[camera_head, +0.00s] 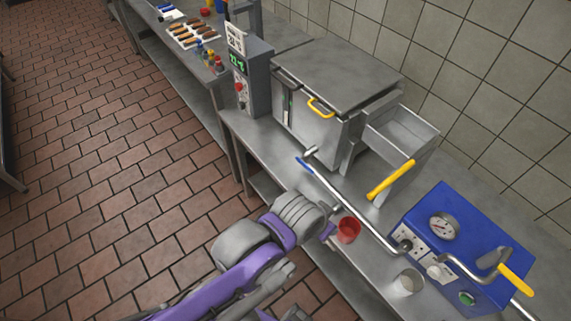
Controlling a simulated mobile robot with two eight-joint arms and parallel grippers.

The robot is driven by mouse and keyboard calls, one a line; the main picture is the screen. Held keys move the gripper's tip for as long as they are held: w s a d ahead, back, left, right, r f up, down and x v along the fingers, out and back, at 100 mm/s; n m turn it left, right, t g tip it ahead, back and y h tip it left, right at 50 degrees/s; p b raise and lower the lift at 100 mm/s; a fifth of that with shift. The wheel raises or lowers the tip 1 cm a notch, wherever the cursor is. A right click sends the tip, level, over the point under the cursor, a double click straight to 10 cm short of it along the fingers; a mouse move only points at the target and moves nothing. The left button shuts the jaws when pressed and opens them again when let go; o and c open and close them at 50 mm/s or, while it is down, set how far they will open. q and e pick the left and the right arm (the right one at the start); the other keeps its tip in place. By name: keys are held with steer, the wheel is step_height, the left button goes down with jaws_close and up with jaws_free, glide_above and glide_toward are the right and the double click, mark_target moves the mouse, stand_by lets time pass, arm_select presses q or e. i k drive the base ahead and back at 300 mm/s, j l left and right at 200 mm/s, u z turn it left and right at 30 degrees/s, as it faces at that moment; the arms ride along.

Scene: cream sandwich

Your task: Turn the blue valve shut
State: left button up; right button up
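A long metal rod with a blue end (304,163) slants over the steel counter, running down right to the front of a blue machine (465,225) with a round gauge. I cannot tell whether this blue end is the blue valve, or whether it is open or shut. My purple and grey arm comes in from the lower left. Its far end, with a small purple tip (327,231), is at the counter's front edge, left of a red cup and below the blue end, apparently apart from it. The fingers are not clear. My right gripper is not in view.
The red cup (348,229) and a metal cup (408,282) stand near the counter's front. A steel vat (320,120) with a yellow handle and an open metal bin (405,125) stand behind. A yellow-handled crank (515,281) juts out at right. Tiled floor at left is clear.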

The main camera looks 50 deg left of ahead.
mark_target(299, 159)
steer(key=u, duration=1.45)
steer(key=i+j, duration=0.15)
steer(key=j, duration=0.25)
steer(key=i+j, duration=0.1)
steer(key=j, duration=0.35)
steer(key=i+j, duration=0.15)
steer(key=j, duration=0.25)
